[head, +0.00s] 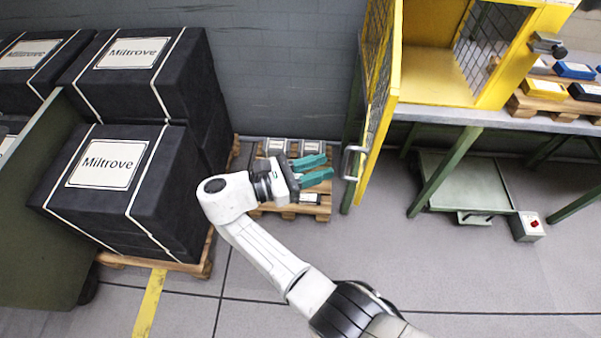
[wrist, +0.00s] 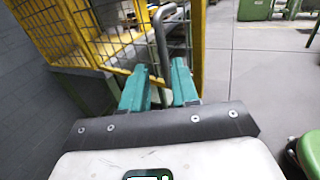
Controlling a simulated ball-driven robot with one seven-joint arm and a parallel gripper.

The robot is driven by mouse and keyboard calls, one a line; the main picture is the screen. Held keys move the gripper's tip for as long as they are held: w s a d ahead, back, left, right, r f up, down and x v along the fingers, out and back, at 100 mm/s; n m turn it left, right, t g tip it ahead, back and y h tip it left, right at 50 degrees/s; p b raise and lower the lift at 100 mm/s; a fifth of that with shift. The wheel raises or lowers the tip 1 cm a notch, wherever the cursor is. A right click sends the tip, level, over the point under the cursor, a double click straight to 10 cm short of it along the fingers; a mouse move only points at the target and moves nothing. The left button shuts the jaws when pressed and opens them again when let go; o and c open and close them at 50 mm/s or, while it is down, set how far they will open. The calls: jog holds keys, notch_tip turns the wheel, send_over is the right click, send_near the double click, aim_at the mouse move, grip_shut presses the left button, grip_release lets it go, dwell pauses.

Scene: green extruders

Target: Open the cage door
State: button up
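The cage door (head: 392,75), a yellow frame with wire mesh, stands swung out from the yellow cage (head: 435,72), whose inside shows to its right. A grey metal bar handle (head: 349,163) sits at the door's lower outer edge. My gripper (head: 329,167), with two green fingers, is just left of the handle and appears apart from it. In the wrist view the fingers (wrist: 160,75) are spread with nothing held. The handle (wrist: 161,42) shows beyond and between the fingertips there, with the door's mesh (wrist: 110,45) behind it.
Black strapped Miltrove boxes (head: 145,185) stand on a pallet at the left. A low pallet with small boxes (head: 290,205) lies beneath my gripper. A bench with green legs (head: 448,170) supports the cage. The front floor is clear.

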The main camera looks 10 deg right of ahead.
jog(key=shift+s+a, duration=0.15)
jog(key=shift+a, duration=1)
jog(key=shift+s+a, duration=0.1)
jog(key=shift+a, duration=1)
